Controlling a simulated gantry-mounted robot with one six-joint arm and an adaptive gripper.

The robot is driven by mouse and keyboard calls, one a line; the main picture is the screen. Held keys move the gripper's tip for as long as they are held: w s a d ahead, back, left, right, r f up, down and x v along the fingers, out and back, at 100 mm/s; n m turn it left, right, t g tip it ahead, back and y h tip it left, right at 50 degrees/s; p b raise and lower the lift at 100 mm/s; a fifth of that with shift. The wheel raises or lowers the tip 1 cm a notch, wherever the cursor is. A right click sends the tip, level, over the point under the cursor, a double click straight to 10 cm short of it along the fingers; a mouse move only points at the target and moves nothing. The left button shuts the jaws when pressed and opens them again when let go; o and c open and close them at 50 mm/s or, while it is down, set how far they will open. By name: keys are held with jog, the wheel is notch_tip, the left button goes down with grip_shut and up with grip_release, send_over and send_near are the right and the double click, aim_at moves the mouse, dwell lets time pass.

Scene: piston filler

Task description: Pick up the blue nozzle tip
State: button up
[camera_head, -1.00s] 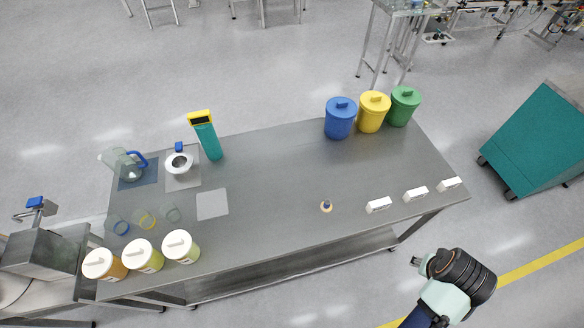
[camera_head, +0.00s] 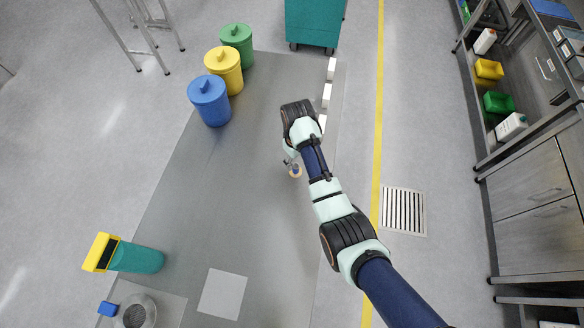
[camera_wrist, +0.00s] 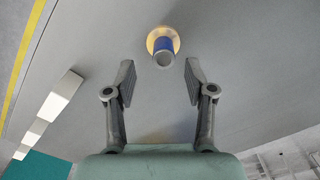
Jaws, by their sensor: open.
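The blue nozzle tip (camera_wrist: 164,49) stands on a round tan base on the grey steel table, seen in the wrist view at top centre. Its open grey end faces my camera. My gripper (camera_wrist: 160,82) is open, with one finger to each side and slightly short of the tip, touching nothing that I can see. In the head view the nozzle tip (camera_head: 295,169) shows small beside my gripper (camera_head: 290,162), partly hidden by it.
Blue (camera_head: 209,101), yellow (camera_head: 225,69) and green (camera_head: 237,42) lidded bins stand at the table's far left edge. White blocks (camera_wrist: 61,92) line the edge near my arm. The table middle is clear.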

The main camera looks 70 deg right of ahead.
aim_at(295, 165)
jog(key=f+b, duration=0.1)
jog(key=f, duration=0.4)
jog(key=shift+a, duration=0.2)
jog(key=shift+w, duration=0.1)
grip_shut()
